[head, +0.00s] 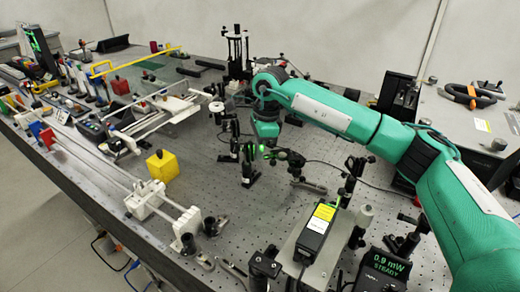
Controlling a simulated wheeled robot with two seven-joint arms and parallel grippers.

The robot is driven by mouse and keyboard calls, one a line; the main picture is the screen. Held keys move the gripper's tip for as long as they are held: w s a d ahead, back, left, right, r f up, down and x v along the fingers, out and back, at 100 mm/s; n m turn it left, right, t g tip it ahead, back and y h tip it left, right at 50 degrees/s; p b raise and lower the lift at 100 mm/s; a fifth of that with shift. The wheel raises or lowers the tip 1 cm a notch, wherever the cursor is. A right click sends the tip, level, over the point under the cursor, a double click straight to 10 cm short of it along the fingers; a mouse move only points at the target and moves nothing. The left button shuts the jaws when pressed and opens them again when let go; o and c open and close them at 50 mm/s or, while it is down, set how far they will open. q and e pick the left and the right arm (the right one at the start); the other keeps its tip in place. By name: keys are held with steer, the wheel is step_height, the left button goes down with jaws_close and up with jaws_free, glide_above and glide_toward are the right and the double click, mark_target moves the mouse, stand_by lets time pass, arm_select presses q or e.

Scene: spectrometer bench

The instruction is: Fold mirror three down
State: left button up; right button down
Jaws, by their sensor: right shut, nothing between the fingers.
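My right arm reaches in from the right, and its wrist hangs over the middle of the optical bench (290,205). My right gripper (264,143) points down among the small mirror mounts; its fingers are small and dark, shut with nothing between them. A black post-mounted optic (249,165) stands just below and left of it. A round pale-faced optic (216,107) stands further left. I cannot tell which one is mirror three. My left gripper is not in view.
A yellow cube (162,166) and a white rail assembly (148,198) lie to the left. A laser box with a yellow label (321,218) and a power meter reading 0.9 mW (386,266) are in front. A tall black post frame (236,52) stands behind.

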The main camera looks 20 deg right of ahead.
stand_by(0.4)
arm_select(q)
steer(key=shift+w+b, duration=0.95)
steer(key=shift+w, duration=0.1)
arm_select(e)
step_height(320, 180, up, 14)
steer(key=d, duration=0.2)
steer(key=shift+f, duration=0.15)
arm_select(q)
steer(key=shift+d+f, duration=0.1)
